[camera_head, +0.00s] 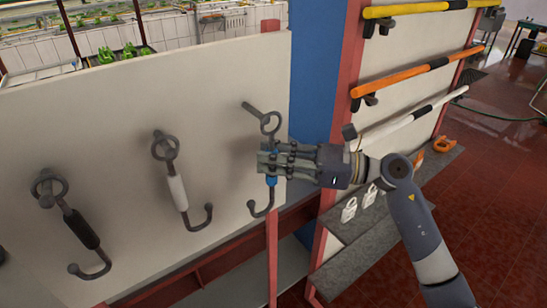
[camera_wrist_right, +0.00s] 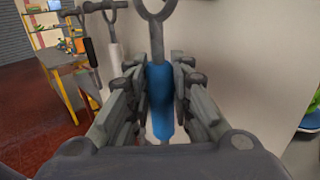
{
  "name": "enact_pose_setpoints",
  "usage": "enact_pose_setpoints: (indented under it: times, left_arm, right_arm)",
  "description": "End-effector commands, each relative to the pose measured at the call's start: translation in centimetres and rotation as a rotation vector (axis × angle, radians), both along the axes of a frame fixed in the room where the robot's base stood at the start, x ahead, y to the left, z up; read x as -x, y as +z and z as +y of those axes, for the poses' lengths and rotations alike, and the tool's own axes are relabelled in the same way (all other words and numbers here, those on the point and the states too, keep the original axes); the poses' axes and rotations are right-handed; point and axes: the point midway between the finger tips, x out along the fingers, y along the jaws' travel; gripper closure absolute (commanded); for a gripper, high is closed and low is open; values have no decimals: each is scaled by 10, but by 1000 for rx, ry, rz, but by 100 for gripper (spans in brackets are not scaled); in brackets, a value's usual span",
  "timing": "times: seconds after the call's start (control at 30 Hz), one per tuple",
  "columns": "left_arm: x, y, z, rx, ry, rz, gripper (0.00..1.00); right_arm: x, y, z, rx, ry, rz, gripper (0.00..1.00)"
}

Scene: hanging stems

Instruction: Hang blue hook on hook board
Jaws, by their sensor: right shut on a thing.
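The blue hook (camera_head: 271,181) has a grey ring at its top, a blue grip and a curved grey lower end. My right gripper (camera_head: 264,161) is shut on its blue grip; in the right wrist view the grip (camera_wrist_right: 160,100) stands between the fingers. The hook hangs roughly upright near the right edge of the white hook board (camera_head: 110,110). Its ring is just below and right of a bare-ended grey peg (camera_head: 252,108); I cannot tell whether the ring is around the peg. My left gripper is not in view.
A white hook (camera_head: 178,190) and a black hook (camera_head: 82,229) hang on pegs to the left. A red post and a rack with yellow (camera_head: 420,9), orange (camera_head: 415,73) and white bars stand right. White padlock-like items (camera_head: 349,209) sit on a grey shelf (camera_head: 365,232).

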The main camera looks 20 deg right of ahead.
Motion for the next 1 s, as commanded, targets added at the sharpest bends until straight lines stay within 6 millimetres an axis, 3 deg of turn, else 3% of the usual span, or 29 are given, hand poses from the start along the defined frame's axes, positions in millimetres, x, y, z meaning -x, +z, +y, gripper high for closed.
enact_pose_setpoints:
  times: [1.0]
  left_arm:
    - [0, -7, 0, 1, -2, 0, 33]
  right_arm:
    - [-2, 1, 1, -1, 0, -2, 100]
